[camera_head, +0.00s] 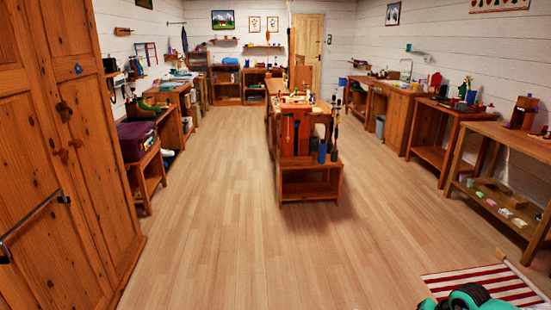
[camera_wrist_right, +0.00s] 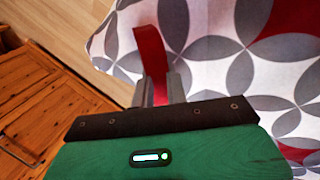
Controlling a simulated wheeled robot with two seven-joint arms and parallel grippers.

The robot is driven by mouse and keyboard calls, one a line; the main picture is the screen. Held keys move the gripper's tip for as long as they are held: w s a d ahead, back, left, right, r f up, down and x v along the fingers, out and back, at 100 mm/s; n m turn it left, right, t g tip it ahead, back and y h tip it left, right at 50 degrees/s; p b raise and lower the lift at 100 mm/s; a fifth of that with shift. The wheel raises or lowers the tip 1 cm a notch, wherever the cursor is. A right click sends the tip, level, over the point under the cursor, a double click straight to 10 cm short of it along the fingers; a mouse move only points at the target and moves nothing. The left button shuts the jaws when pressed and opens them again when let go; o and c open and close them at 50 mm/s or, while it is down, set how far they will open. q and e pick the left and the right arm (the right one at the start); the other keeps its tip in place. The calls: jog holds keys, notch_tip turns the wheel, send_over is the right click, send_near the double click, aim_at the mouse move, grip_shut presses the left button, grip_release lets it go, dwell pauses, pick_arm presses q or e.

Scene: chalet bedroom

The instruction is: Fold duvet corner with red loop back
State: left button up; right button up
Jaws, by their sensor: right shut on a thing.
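In the right wrist view, my right gripper (camera_wrist_right: 160,88) is shut on the red loop (camera_wrist_right: 149,50), a flat red band that rises between the two grey fingers and bends over to the left. The duvet (camera_wrist_right: 211,52) is white with grey and red petal shapes. It fills the right side of that view, and its edge shows at the upper left, around the loop. The gripper's green body hides the lower part of the duvet. The head view looks across the room and does not show the duvet or the loop. My left gripper is in neither view.
The head view shows open wooden floor (camera_head: 215,230), a tall wooden wardrobe (camera_head: 60,130) at the left, a central workbench (camera_head: 310,188) and side benches. A red-and-white striped cloth (camera_head: 455,279) lies at bottom right. Wooden furniture (camera_wrist_right: 50,110) stands left in the wrist view.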

jog(key=shift+s+d+y, duration=0.3)
jog(key=shift+s+d, duration=0.3)
jog(key=shift+s, duration=0.05)
